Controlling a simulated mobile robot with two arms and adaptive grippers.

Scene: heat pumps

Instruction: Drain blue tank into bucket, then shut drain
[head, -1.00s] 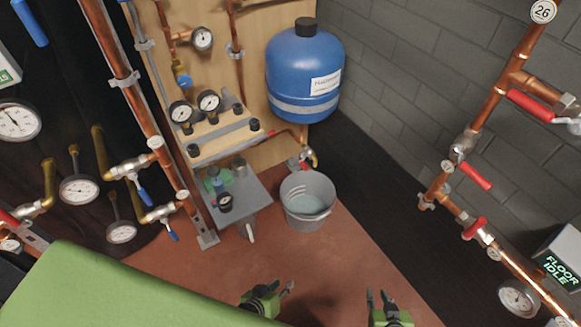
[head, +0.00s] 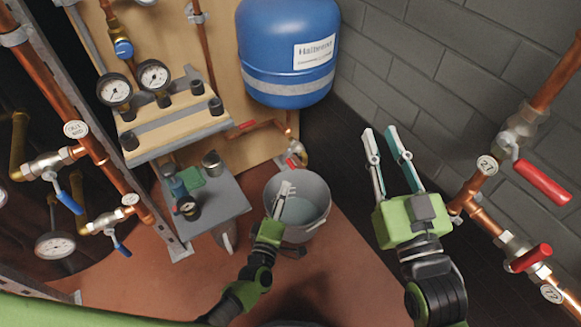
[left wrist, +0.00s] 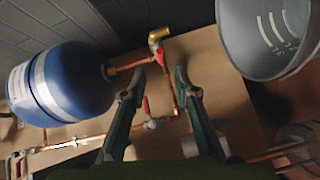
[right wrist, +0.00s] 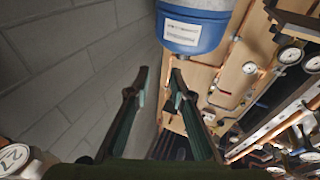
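The blue tank (head: 288,50) hangs on the wooden panel; it also shows in the left wrist view (left wrist: 82,82) and right wrist view (right wrist: 190,30). A copper pipe and a small drain valve with a red handle (head: 292,161) sit below it. The grey bucket (head: 325,205) stands on the floor under the valve with pale liquid inside; its wall shows in the left wrist view (left wrist: 240,35). My left gripper (head: 285,188) is open and empty, over the bucket in the head view. My right gripper (head: 384,132) is open and empty, right of the tank and bucket.
A grey stand (head: 222,205) with small fittings is left of the bucket. Two gauges (head: 154,76) are on the panel. Copper pipes with red-handled valves (head: 542,184) line the right side. Blue-handled valves (head: 70,202) are at the left. A block wall (head: 440,60) is behind.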

